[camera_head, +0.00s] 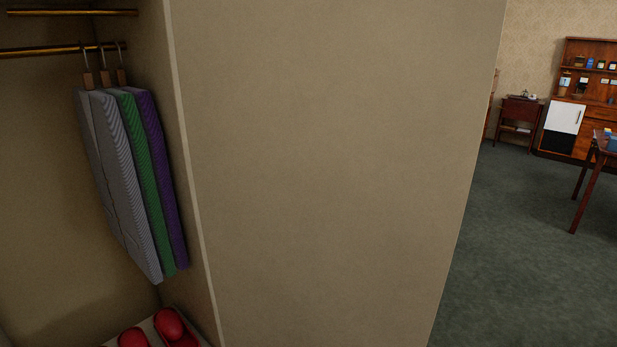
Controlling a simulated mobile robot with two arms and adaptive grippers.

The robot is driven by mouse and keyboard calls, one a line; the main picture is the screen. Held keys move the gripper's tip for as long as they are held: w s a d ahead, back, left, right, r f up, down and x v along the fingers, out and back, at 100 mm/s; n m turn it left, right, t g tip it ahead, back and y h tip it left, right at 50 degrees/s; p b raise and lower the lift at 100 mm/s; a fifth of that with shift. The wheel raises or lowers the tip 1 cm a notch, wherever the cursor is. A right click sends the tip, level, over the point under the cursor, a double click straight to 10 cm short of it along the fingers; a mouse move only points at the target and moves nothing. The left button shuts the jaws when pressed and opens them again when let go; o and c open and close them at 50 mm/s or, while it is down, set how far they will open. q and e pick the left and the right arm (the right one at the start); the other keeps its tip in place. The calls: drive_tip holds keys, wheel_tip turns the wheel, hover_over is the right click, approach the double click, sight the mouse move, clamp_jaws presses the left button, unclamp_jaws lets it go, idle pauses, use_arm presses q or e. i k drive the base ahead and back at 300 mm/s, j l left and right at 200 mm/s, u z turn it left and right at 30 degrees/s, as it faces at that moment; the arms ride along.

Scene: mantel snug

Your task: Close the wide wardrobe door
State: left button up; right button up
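The wardrobe stands open on the left, with its bare back wall (50,200) showing. A wide, plain beige panel (335,170) fills the middle of the view, and it looks like the wardrobe door standing open. It meets the wardrobe along a pale upright edge (191,190), and its other upright edge borders the room on the right. No handle shows on it, and its top and bottom are out of frame. Neither of my grippers is in view.
Folded clothes (130,185) hang from a brass rail (50,51) inside the wardrobe, above red shoes (170,325). Green carpet (515,250) lies open to the right. A wooden table (590,175), side stand (519,112) and hutch (590,50) stand farther off.

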sight(334, 145)
drive_tip(key=i+l+u, duration=0.25)
drive_tip(key=l+u, duration=0.2)
drive_tip(key=i+l+u, duration=0.15)
drive_tip(key=l+u, duration=0.3)
drive_tip(key=l, duration=0.3)
drive_tip(key=i+l+u, duration=0.1)
drive_tip(key=l+u, duration=0.35)
drive_tip(key=l, duration=0.25)
drive_tip(key=l+u, duration=0.45)
drive_tip(key=l, duration=0.2)
drive_tip(key=k+l+u, duration=0.35)
drive_tip(key=l, duration=0.2)
drive_tip(key=k+l+u, duration=0.3)
drive_tip(key=l, duration=0.2)
drive_tip(key=k, duration=0.05)
